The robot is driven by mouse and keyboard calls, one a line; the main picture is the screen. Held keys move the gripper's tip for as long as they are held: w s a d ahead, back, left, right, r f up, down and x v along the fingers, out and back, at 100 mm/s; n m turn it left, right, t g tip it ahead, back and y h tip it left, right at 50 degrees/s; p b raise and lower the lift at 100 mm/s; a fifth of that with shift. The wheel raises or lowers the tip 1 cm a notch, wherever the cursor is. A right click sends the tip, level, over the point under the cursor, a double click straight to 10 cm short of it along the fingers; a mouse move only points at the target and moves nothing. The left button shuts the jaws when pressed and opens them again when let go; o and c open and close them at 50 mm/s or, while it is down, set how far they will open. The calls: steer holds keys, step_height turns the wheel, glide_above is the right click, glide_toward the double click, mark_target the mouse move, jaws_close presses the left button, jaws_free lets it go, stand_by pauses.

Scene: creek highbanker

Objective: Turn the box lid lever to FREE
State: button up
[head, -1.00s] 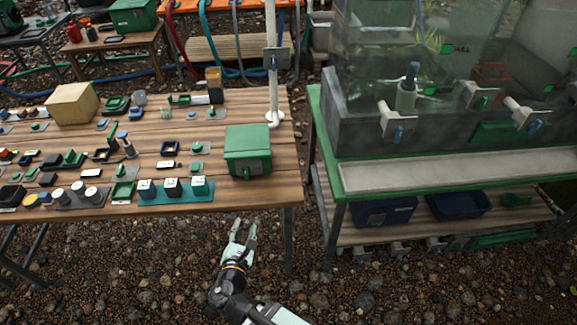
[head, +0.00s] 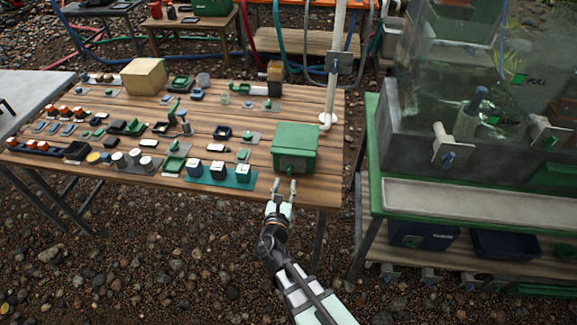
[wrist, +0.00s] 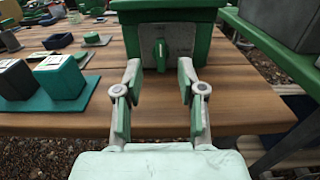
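The green lidded box (head: 296,138) stands near the front right corner of the wooden table in the head view. Its grey front panel (wrist: 183,40) carries a small green lever (wrist: 160,54), which points roughly upright in the wrist view. Faint lettering beside the lever is too small to read. My gripper (head: 284,186) is at the table's front edge, just in front of the box. In the wrist view my gripper (wrist: 160,68) is open, its two fingers apart on either side of the lever's line. Nothing is between the fingers, and they appear short of the lever.
A teal base with several white-topped blocks (head: 220,172) stands left of the box. A white upright pipe (head: 332,80) rises behind it to the right. A green-framed stand with a grey tank (head: 400,145) is to the right. Bare tabletop lies just before the box.

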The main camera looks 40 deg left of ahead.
mark_target(289, 167)
steer(key=p+x, duration=0.1)
steer(key=x, duration=0.7)
steer(key=shift+w+p, duration=0.1)
steer(key=shift+p, duration=0.2)
jaws_close()
